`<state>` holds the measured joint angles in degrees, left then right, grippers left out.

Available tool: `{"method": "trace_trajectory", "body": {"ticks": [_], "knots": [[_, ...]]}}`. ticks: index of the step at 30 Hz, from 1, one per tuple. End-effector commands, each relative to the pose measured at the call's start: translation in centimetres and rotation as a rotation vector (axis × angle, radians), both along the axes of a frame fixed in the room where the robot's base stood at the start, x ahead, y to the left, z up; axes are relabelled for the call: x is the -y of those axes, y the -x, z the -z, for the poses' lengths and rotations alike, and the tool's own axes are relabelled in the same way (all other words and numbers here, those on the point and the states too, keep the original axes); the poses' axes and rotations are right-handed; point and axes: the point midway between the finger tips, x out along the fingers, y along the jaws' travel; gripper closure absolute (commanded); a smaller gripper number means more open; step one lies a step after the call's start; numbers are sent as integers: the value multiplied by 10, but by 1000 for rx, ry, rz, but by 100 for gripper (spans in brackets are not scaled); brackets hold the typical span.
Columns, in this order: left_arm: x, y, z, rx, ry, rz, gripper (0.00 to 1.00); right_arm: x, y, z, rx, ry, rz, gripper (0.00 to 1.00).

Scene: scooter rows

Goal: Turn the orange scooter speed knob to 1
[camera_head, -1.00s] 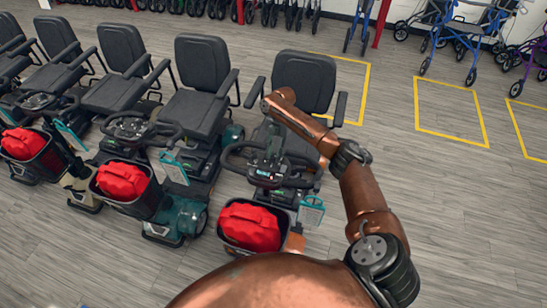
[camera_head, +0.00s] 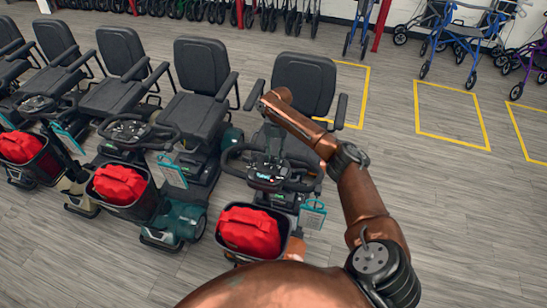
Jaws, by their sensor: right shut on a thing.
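The orange scooter (camera_head: 296,246) is the rightmost of the row, with a patch of orange body showing beside its front basket. Its dark handlebar console (camera_head: 266,176) faces me. My right arm reaches in from the right and bends down over the seat side of the console. My right gripper (camera_head: 273,152) points down at the console's top and is shut on a small part there, which looks like the speed knob. The knob itself and its number marks are hidden or too small to read. My left gripper is not in view.
A red bag fills the orange scooter's basket (camera_head: 286,222), and a tag (camera_head: 312,214) hangs beside it. A teal scooter (camera_head: 182,222) stands close on the left. Blue walkers (camera_head: 470,45) stand at the back right. The floor at right is clear.

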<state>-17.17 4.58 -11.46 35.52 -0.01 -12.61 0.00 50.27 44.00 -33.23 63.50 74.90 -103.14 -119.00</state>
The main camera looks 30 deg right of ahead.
Motion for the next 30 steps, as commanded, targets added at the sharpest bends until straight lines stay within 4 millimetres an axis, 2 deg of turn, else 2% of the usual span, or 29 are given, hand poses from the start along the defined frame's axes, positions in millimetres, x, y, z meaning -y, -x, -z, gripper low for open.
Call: {"method": "trace_trajectory", "body": {"ticks": [4, 5, 12, 20, 23, 26, 30], "knots": [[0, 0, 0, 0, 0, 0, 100, 5, -2, -4, 6, 8, 5, 100], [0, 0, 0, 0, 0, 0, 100, 5, -2, -4, 7, 7, 5, 75], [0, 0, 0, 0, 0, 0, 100, 2, -1, -2, 4, 3, 2, 59], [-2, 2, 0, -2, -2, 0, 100, 1, -1, -2, 3, 2, 1, 59], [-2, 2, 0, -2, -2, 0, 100, 2, -3, -8, 4, 2, 3, 59], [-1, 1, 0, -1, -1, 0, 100, 5, -6, -21, 5, 2, 3, 59], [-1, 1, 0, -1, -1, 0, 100, 11, -12, -48, 6, 2, 3, 59]]}}
